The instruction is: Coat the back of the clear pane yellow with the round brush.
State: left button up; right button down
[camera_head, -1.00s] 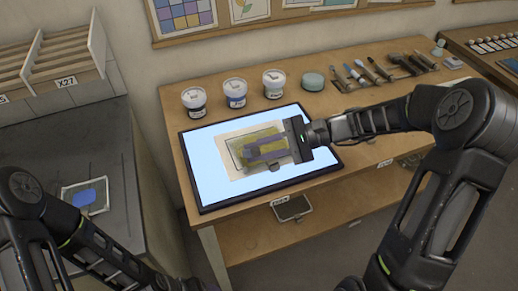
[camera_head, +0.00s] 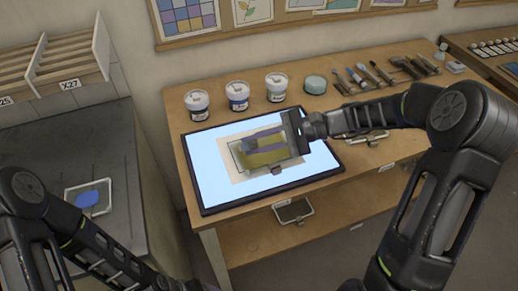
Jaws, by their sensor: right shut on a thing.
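The clear pane (camera_head: 273,158) lies flat on a sheet of paper on the lit panel (camera_head: 215,178). Yellow shows over much of the pane, strongest along its lower part. Its upper part is hidden under my right gripper (camera_head: 252,143), which comes in from the right with its fingers reaching left over the pane. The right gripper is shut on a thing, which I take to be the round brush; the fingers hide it. Whether its tip touches the pane cannot be told. My left arm crosses the lower left corner; its gripper is out of view.
Several lidded paint jars (camera_head: 237,95) stand behind the panel, with a teal round pot (camera_head: 315,84) beside them. Brushes and tools (camera_head: 375,72) lie at the back right. A pane with a blue patch (camera_head: 88,198) lies on the grey counter (camera_head: 60,150) at left.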

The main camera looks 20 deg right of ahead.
jog(key=shift+w+a, duration=0.15)
jog(key=shift+w, duration=0.6)
jog(key=shift+w+a, duration=0.1)
jog(key=shift+w, duration=0.6)
jog(key=shift+f+b, duration=0.4)
jog(key=shift+b, duration=0.1)
jog(key=shift+f, duration=0.3)
jog(key=shift+d, duration=0.1)
jog(key=shift+w+d, duration=0.2)
jog(key=shift+d, duration=1.35)
jog(key=shift+w+d, duration=0.15)
jog(key=shift+d, duration=0.65)
jog(key=shift+w+d, duration=0.1)
jog(key=shift+d, duration=0.7)
jog(key=shift+d, duration=0.1)
